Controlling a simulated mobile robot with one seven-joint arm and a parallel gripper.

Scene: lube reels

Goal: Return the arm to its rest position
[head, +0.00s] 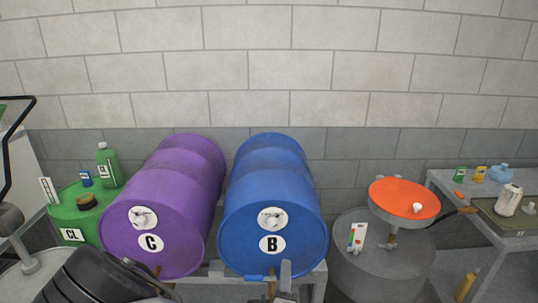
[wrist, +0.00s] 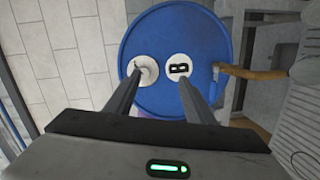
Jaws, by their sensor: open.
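My gripper (wrist: 160,79) shows in the wrist view with its two dark fingers apart and nothing between them. The fingers point toward the front face of the blue drum marked B (wrist: 200,35). The fingertips overlap the drum's white cap and B label in the picture; I cannot tell how far they are from it. In the head view the blue drum (head: 272,190) lies on its side at the centre. A black rounded part at the lower left edge may be my arm; I cannot make out the gripper for sure there.
A purple drum marked C (head: 160,220) lies left of the blue one on a grey rack (head: 318,280). A green drum (head: 90,218) stands at the left. A grey drum (head: 380,265) under an orange disc (head: 404,197) and a grey table (head: 440,179) stand at the right.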

